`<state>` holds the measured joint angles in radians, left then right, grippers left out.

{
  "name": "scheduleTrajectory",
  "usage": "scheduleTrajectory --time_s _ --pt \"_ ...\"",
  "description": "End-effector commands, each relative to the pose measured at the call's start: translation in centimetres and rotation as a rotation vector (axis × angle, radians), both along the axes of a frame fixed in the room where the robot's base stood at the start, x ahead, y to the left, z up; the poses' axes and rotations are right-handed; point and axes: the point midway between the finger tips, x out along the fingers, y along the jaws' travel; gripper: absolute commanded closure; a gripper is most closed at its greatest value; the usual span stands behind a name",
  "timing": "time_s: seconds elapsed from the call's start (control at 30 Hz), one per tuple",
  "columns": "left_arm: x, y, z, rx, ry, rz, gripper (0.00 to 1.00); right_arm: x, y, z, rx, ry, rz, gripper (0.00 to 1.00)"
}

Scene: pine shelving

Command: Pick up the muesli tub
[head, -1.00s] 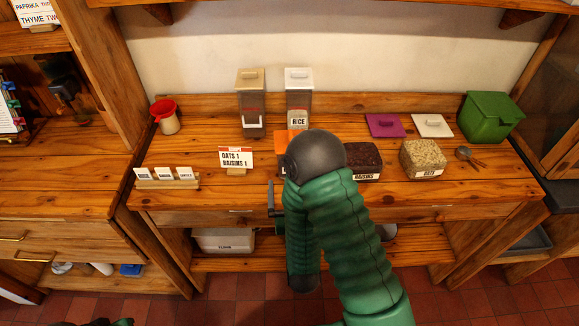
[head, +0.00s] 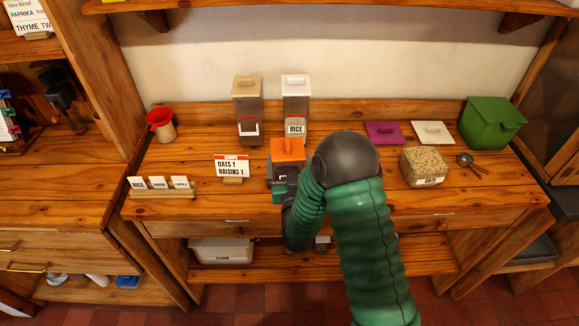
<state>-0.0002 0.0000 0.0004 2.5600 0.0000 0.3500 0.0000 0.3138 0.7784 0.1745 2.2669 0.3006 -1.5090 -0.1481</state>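An orange-lidded tub (head: 288,149) stands on the counter in the middle. I see no muesli label on it, but it is the likeliest muesli tub. Its lower front is largely hidden by my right gripper (head: 281,182), which is directly in front of it. The gripper's fingers are small and partly covered by the green arm, so I cannot tell whether they are open or shut, or touching the tub. My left gripper is out of view.
Beige-lidded (head: 247,112) and white-lidded rice (head: 296,104) canisters stand behind. A card (head: 231,166) and a label rack (head: 160,188) are left. An oats tub (head: 425,165), purple lid (head: 384,132), white lid (head: 432,131), scoops (head: 470,163) and green bin (head: 490,122) are right.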

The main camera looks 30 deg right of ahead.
Motion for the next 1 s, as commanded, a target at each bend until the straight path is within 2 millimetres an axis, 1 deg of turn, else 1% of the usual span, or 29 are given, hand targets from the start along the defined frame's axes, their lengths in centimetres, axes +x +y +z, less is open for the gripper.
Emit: scheduleTrajectory --time_s 0.03,0.07,0.5,0.53,0.8,0.87,1.0 --pt "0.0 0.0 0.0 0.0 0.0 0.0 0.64 0.0 0.1 0.0 0.0 -0.001 0.002 0.17" --pt "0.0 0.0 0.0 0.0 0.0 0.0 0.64 0.0 0.2 0.1 0.0 -0.001 0.002 0.21" --pt "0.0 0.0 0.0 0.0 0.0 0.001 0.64 0.0 0.0 0.0 0.001 0.0 0.001 0.79" --pt "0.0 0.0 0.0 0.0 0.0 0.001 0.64 0.0 0.0 0.1 -0.001 -0.003 0.0 0.8" --pt "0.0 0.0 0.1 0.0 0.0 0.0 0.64 0.0 0.0 0.3 0.0 -0.002 0.001 0.8" --pt "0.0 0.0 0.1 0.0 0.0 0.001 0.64 0.0 0.0 0.7 0.0 -0.002 0.001 0.8" --pt "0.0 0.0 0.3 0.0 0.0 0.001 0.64 0.0 0.0 2.3 -0.001 -0.004 0.002 0.8"
